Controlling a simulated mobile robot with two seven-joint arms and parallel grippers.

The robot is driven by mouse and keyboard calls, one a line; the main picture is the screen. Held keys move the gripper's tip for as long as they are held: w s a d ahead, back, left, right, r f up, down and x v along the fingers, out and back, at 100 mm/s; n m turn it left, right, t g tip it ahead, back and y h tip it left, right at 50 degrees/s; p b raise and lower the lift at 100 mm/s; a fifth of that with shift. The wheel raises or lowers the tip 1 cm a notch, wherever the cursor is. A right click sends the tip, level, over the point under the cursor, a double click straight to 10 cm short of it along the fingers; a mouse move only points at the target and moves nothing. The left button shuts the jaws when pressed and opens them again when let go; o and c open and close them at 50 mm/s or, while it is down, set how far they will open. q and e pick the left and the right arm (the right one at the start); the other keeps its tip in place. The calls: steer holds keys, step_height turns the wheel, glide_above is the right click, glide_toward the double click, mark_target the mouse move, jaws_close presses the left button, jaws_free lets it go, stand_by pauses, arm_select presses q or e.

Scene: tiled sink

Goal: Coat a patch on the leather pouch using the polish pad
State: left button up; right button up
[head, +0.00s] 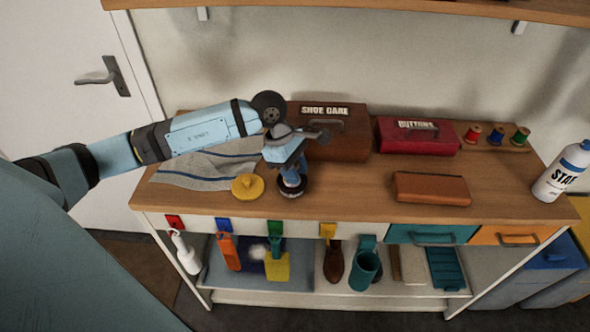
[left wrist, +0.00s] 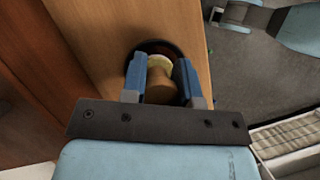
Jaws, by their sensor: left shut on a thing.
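My left gripper (head: 290,172) points down over the front middle of the bench top. It is shut on the polish pad (head: 292,191), whose dark round base shows below the fingers. In the left wrist view the blue fingers (left wrist: 163,80) grip the pad's wooden knob (left wrist: 160,86), with the dark disc around it. The base is close to the wood; I cannot tell if it touches. The brown leather pouch (head: 432,188) lies flat to the right, apart from the gripper. My right gripper is not in view.
A yellow round lid-like object (head: 248,186) sits just left of the pad, by a grey cloth (head: 205,168). The brown SHOE CARE box (head: 335,145) and red BUTTONS box (head: 418,137) stand behind. Thread spools (head: 496,136) and a white bottle (head: 563,172) are right. Bare wood lies between pad and pouch.

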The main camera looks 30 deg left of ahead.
mark_target(295, 164)
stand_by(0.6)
arm_select(q)
steer(key=shift+r+p, duration=1.4)
steer(key=shift+r, duration=2.1)
steer(key=shift+r, duration=0.1)
steer(key=s+d+r+m+g+y+p, duration=0.1)
steer(key=d+r+m+g+y+p, duration=0.1)
steer(key=m, duration=0.7)
steer(key=s+d+r+m+g+y+p, duration=0.1)
steer(key=d+r+m+g+y+p, duration=0.1)
steer(key=r+m+p, duration=0.4)
steer(key=d+m+g+p, duration=0.1)
steer(key=d+m+p, duration=0.1)
steer(key=m, duration=0.1)
steer(key=shift+s+m+y, duration=0.2)
steer(key=shift+m+y, duration=0.1)
steer(key=shift+m, duration=0.1)
